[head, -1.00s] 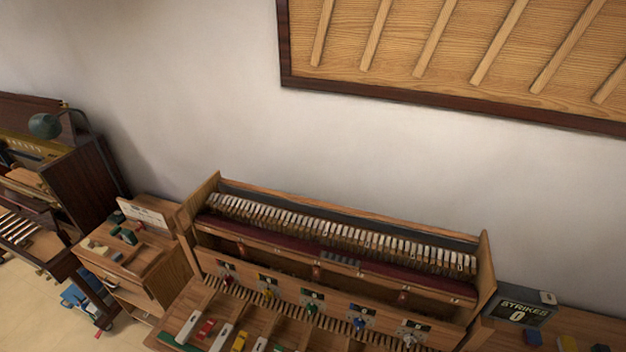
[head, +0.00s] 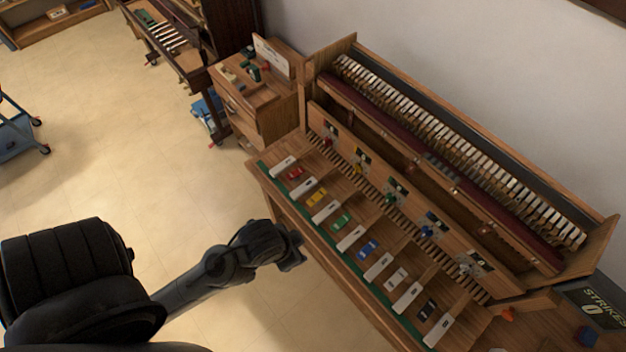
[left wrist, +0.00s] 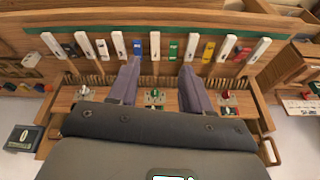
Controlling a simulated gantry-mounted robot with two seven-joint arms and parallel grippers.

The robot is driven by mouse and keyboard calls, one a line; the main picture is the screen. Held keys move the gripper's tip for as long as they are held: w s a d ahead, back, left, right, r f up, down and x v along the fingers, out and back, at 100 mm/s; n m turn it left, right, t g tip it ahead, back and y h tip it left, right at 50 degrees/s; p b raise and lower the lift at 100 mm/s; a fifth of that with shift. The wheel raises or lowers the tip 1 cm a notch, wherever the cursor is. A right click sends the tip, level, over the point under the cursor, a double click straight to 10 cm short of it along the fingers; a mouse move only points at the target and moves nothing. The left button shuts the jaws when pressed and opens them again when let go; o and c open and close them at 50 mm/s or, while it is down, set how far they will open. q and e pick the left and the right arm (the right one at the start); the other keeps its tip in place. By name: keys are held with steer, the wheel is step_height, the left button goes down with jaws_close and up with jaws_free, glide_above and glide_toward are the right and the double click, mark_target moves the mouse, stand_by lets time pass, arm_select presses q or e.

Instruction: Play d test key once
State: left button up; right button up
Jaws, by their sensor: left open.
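An opened piano with a row of white keys (head: 325,211) stands at the right in the head view. Small coloured keys sit between them: red (head: 295,173), yellow (head: 316,196), green (head: 341,219), blue (head: 367,248), white (head: 396,278) and black (head: 427,309). I cannot read which is the d test key. My left gripper (head: 291,256) is beside the keyboard's front edge. In the left wrist view its two fingers are spread, open and empty (left wrist: 160,74), with the key row (left wrist: 155,46) beyond the tips. My right gripper is not in view.
A panel with coloured knobs (head: 390,199) stands behind the keys. A counter (head: 600,306) reading STRIKES 0 is at the lower right. A small wooden cabinet (head: 262,110) adjoins the piano. The floor (head: 110,150) at left is open.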

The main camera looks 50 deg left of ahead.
arm_select(q)
jaws_close()
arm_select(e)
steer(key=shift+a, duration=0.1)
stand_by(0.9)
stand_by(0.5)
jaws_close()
